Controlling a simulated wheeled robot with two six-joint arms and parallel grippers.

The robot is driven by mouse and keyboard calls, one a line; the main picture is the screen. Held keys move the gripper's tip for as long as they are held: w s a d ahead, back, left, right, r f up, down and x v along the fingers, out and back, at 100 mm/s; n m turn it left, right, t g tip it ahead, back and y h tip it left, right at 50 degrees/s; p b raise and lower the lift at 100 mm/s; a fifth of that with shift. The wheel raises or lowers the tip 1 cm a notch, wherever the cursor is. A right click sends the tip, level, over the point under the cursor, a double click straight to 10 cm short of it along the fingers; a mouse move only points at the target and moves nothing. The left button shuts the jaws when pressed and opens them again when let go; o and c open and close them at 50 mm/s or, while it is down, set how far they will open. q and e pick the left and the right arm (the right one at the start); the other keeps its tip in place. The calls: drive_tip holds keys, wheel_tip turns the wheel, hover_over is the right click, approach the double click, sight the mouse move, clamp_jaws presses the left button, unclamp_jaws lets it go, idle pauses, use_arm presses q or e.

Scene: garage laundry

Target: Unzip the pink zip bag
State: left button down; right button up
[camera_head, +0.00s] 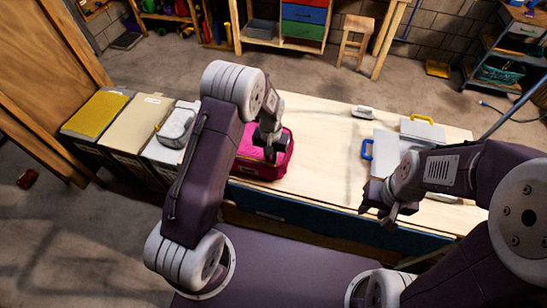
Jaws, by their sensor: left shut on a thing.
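The pink zip bag (258,169) sits on the pale wooden worktop (320,140), near its front edge and left of the middle. Its rim is dark pink and its top is brighter pink. My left gripper (270,153) reaches down onto the bag's top and is shut on a part of it. The gripped part and the zip pull are hidden by the fingers and arm. My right gripper (377,211) is open and empty, over the worktop's front edge, to the right of the bag and apart from it.
White cases with a yellow handle (421,119) and a blue handle (366,149) lie on the right of the worktop. A small white object (363,112) lies at the back. Lidded bins (97,112) stand at the left. The worktop between bag and cases is clear.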

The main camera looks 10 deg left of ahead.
use_arm(q)
drive_tip(key=a, duration=0.7)
drive_tip(key=shift+w+a, duration=0.2)
drive_tip(key=shift+a, duration=0.15)
drive_tip(key=shift+d, duration=0.2)
drive_tip(key=c, duration=1.4)
unclamp_jaws()
